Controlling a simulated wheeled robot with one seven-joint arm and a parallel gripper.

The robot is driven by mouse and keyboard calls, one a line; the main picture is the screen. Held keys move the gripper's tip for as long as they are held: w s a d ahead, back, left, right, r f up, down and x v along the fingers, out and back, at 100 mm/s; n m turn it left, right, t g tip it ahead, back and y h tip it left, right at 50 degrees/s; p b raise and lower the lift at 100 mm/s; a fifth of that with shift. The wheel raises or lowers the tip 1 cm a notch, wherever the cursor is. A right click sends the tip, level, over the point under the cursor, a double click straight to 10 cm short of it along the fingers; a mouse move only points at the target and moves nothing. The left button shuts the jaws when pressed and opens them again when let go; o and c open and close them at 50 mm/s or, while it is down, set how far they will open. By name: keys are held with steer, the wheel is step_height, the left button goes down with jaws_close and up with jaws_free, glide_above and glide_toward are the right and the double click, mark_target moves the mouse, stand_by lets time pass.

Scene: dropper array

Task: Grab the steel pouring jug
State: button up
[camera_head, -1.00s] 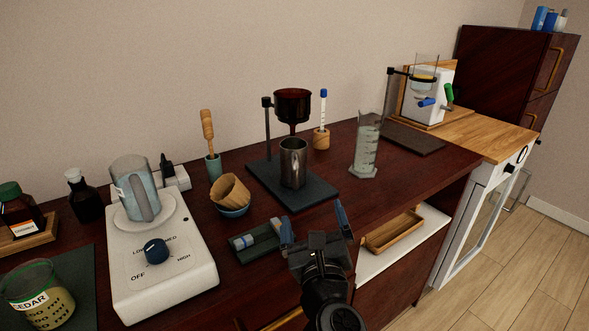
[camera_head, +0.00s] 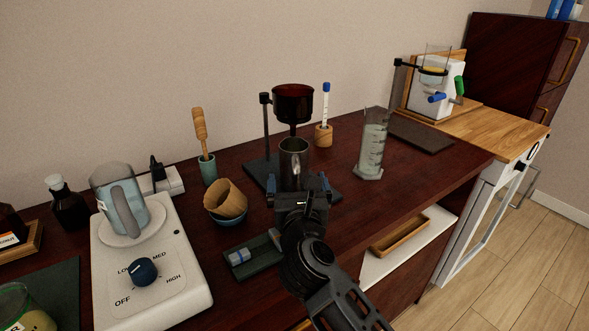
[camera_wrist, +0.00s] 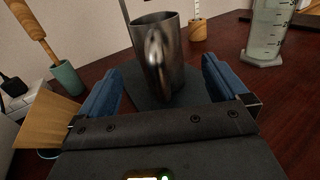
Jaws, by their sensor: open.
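The steel pouring jug (camera_head: 294,160) stands upright on the dark base plate of the dropper stand, below the dark red funnel (camera_head: 293,103). My gripper (camera_head: 299,184) is just in front of the jug, its blue-padded fingers spread apart. In the wrist view the jug (camera_wrist: 160,58) is ahead, with its handle facing me, and my open gripper (camera_wrist: 162,86) has one finger on each side of the view. The jug appears beyond the fingertips, and nothing is held. The jug's lower part is hidden by my gripper in the head view.
A tan cone filter in a blue bowl (camera_head: 227,211) and a dark tray (camera_head: 250,258) are left of my gripper. A glass cylinder (camera_head: 372,148) stands right. A white hot plate (camera_head: 150,275) is at left.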

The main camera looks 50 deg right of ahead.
steer(key=shift+p+x, duration=0.4)
steer(key=shift+x, duration=2.3)
steer(key=shift+a, duration=0.1)
steer(key=c, duration=1.5)
steer(key=shift+r, duration=0.1)
steer(key=shift+r, duration=0.1)
